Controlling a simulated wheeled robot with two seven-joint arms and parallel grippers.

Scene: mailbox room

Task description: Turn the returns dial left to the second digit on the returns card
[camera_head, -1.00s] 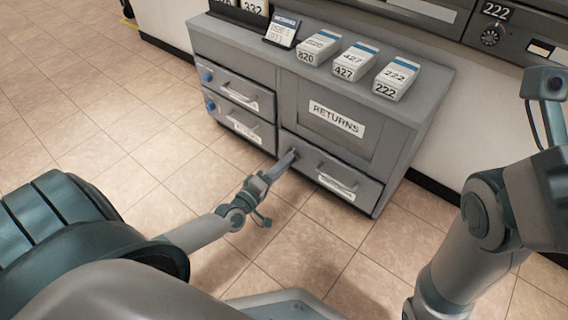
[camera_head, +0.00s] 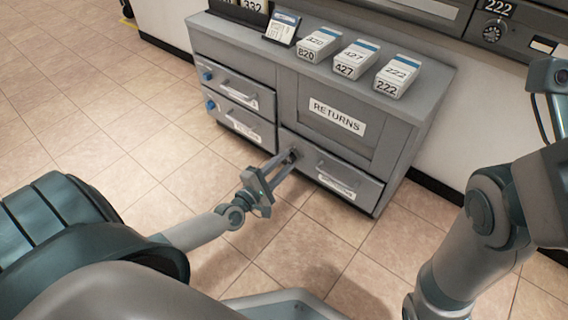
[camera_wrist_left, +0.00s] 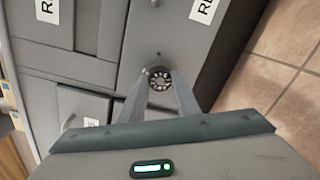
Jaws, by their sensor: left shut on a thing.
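The returns dial (camera_wrist_left: 160,80) is a small round dial with a dark ring of pale marks on the lower right drawer of the grey cabinet. My left gripper (camera_head: 291,155) reaches it from the front. In the left wrist view, the two fingertips (camera_wrist_left: 160,78) are on either side of the dial and shut on it. In the head view, the fingers mostly hide the dial. The returns card (camera_head: 282,28) stands tilted on the cabinet top at the left; its writing is too small to read surely. My right arm is at the right; its gripper is not seen.
The returns drawer (camera_head: 353,187) has a bar handle and label beside the dial, below a door marked RETURNS (camera_head: 337,116). Two drawers with blue knobs (camera_head: 211,105) are at the left. Boxes marked 820, 427 and 222 (camera_head: 397,76) stand on top. The floor in front is clear.

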